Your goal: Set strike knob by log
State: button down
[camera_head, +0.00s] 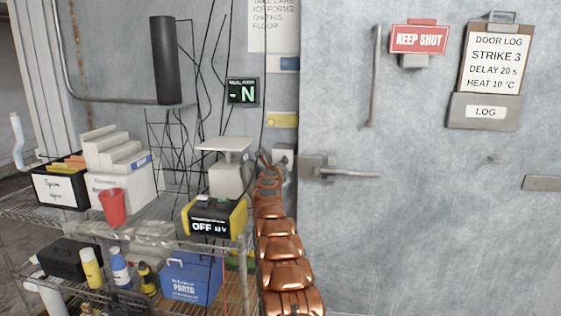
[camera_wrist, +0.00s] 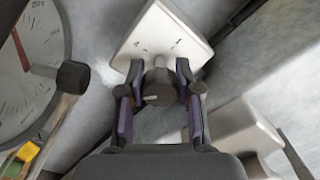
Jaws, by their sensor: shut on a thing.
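The strike knob (camera_wrist: 160,91) is a dark round knob with a pale pointer line, in the middle of the wrist view. It sits on a white plate (camera_wrist: 165,38) with small marks, of which I cannot read the full scale. My gripper (camera_wrist: 158,78) has its two purple-padded fingers closed on either side of the knob. The pointer line lies toward the left of the picture. The log (camera_head: 490,60) hangs on the grey door in the head view and reads STRIKE 3, DELAY 20 s, HEAT 10 °C. The head view does not show the knob clearly behind my arm.
A round gauge (camera_wrist: 25,75) with a red needle and a dark stub is close at left in the wrist view. A loaded wire shelf (camera_head: 165,245) stands left of my arm. The door handle (camera_head: 345,173) juts out at right. A black and yellow box (camera_head: 214,217) reads OFF.

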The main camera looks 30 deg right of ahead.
jog(key=n+p, duration=0.1)
jog(key=n, duration=0.2)
jog(key=shift+r+p, duration=0.15)
jog(key=shift+p, duration=0.2)
jog(key=shift+n+p, duration=1.45)
jog(key=shift+n, duration=0.75)
jog(key=shift+f, duration=0.2)
jog(key=c, duration=0.8)
grip_release()
jog(key=shift+o, duration=0.2)
